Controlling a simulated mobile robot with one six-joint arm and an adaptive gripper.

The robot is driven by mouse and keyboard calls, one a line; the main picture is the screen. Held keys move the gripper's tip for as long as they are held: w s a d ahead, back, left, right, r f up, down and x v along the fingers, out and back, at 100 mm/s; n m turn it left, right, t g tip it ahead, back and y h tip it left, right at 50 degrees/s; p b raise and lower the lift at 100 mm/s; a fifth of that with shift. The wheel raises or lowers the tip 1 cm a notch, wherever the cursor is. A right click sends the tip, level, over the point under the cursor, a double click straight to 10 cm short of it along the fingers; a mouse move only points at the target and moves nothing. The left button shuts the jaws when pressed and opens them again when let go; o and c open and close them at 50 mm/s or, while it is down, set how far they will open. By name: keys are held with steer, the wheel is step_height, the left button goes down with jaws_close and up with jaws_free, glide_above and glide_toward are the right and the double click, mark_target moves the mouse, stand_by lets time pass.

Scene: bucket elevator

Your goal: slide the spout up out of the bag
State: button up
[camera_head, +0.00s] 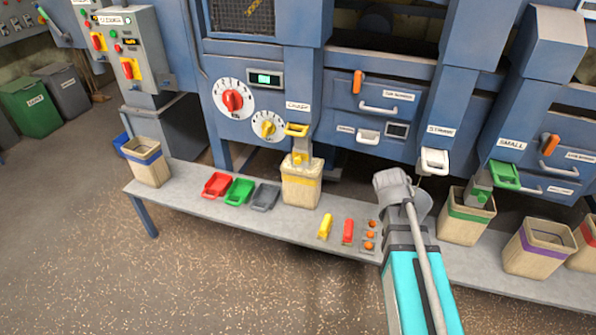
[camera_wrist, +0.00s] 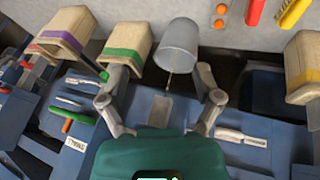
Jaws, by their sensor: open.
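The yellow-handled spout (camera_head: 297,130) under the COARSE label reaches down to the mouth of a yellow-banded bag (camera_head: 301,192). The green-handled spout (camera_head: 503,174) under the SMALL label hangs over a green-banded bag (camera_head: 465,222), its lower end at the bag's mouth. A white-handled spout (camera_head: 434,160) is between them. The green-banded bag also shows in the wrist view (camera_wrist: 129,45). My gripper (camera_wrist: 165,72) is open and empty, its fingers spread on either side below a grey bucket (camera_wrist: 177,45). In the head view my arm hides part of this area.
The bench (camera_head: 180,195) carries red, green and grey scoops, yellow and red tools (camera_head: 348,231) and small orange balls. A purple-banded bag (camera_head: 540,248) stands at the right. Blue machine panels with handles (camera_head: 378,107) close off the back. The speckled floor at left is clear.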

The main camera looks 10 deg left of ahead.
steer(key=w+a+f+m+t+h+b, duration=0.1)
steer(key=w+a+f+t+h+b, duration=0.1)
steer(key=w+a+f+t+b, duration=0.35)
steer(key=n+t+y+b, duration=0.2)
steer(key=t+y+b, duration=0.5)
steer(key=b, duration=1.5)
glide_toward(297, 162)
steer(key=s+a+f+t+h, duration=0.2)
steer(key=s, duration=0.1)
steer(key=shift+s+d+f, duration=0.1)
steer(key=shift+d, duration=0.1)
steer(key=w, duration=0.9)
steer(key=w+d, duration=0.1)
steer(key=w, duration=0.3)
steer(key=shift+w+d, duration=0.1)
steer(key=shift+w, duration=0.3)
steer(key=shift+p, duration=0.35)
jaws_close()
